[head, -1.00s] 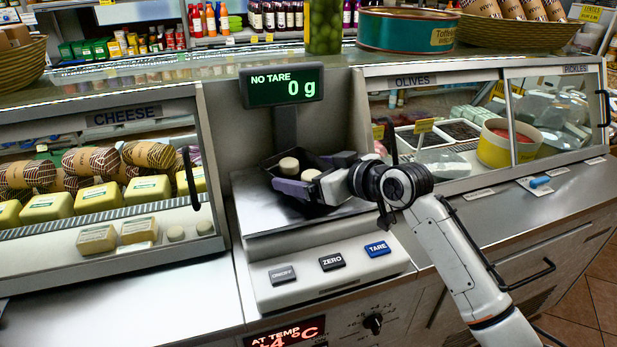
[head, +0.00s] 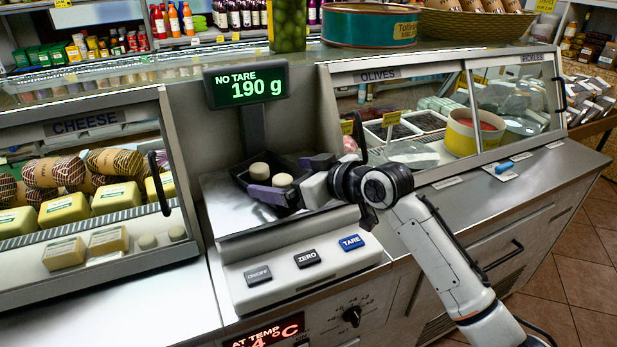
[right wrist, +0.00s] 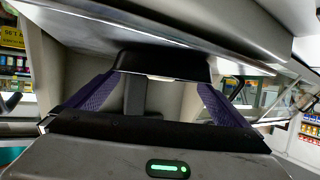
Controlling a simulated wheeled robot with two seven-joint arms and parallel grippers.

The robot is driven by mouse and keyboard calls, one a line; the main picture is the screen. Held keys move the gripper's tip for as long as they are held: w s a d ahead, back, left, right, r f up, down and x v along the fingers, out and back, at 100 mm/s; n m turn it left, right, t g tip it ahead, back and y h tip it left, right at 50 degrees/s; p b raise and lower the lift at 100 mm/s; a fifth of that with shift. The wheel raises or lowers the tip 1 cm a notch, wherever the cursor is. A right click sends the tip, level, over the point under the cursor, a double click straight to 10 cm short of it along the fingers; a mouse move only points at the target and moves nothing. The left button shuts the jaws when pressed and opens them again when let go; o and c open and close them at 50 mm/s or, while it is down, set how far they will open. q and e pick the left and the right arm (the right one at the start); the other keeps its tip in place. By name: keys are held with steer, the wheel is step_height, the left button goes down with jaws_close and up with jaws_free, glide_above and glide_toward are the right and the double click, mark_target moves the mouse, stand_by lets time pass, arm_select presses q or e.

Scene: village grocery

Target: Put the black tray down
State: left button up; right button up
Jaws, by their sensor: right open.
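The black tray (head: 240,178) rests on the metal plate of the scale (head: 222,208) in the head view. Two pale round pieces, one farther back (head: 259,171) and one nearer (head: 282,181), sit in it. My right gripper (head: 280,177) is open, with its purple fingers to either side of the tray's right part. In the right wrist view, the tray's dark edge (right wrist: 165,65) shows between the spread fingers. Whether a finger touches the tray cannot be told. The scale's display (head: 246,86) reads "NO TARE" and 190 g. My left gripper is not in view.
The scale's front has an on/off button, a ZERO button (head: 307,258) and a blue TARE button (head: 351,242). A glass cheese case (head: 85,125) stands left, an olives and pickles case (head: 400,75) right. Bare steel counter lies front left.

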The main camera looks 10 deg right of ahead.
steer(key=v, duration=0.9)
steer(key=shift+s+d+r, duration=0.1)
steer(key=shift+s+d, duration=0.05)
steer(key=shift+d, duration=0.05)
steer(key=shift+s, duration=0.1)
